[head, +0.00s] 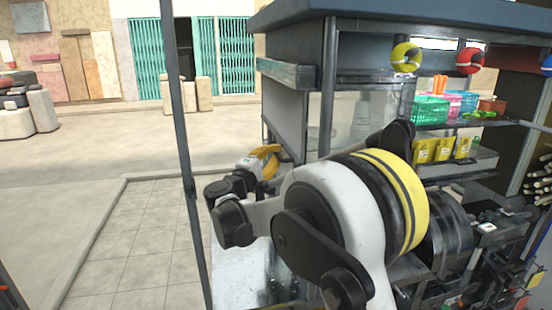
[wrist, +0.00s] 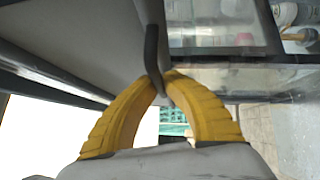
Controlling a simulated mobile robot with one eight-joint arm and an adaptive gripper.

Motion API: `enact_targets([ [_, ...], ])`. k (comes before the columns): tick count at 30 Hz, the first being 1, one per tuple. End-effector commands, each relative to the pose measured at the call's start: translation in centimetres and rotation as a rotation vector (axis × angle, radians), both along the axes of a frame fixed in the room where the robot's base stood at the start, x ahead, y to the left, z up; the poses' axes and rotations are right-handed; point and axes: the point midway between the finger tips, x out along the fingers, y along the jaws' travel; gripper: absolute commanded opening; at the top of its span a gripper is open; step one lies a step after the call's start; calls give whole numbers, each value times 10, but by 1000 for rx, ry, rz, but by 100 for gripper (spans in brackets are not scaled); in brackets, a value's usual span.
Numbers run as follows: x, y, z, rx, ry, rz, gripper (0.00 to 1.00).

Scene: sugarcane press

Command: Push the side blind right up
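The side blind (head: 284,112) is a grey panel on the left side of the stall, hanging below a dark beam. In the wrist view the blind (wrist: 85,35) fills the upper left as a flat grey surface. A dark bent handle (wrist: 152,48) stands on it and runs down between the yellow fingers. My gripper (wrist: 166,78) has its fingertips together around this handle. In the head view my gripper (head: 274,153) is at the lower edge of the blind, and its fingertips are too small there to tell the grip.
A thin dark post (head: 176,130) stands left of my arm. The stall roof (head: 400,22) overhangs above. Shelves with a green basket (head: 430,109) and yellow packs (head: 443,149) are on the right. The paved floor (head: 130,235) at left is clear.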

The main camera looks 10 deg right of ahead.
Motion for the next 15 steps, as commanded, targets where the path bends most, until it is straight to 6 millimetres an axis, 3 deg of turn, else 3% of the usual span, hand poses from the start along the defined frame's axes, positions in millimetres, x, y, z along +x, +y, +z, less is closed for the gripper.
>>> enact_targets([
  [1,0,0,17,-2,-1,0,0],
  [9,0,0,94,-2,-1,0,0],
  [15,0,0,144,-2,-1,0,0],
])
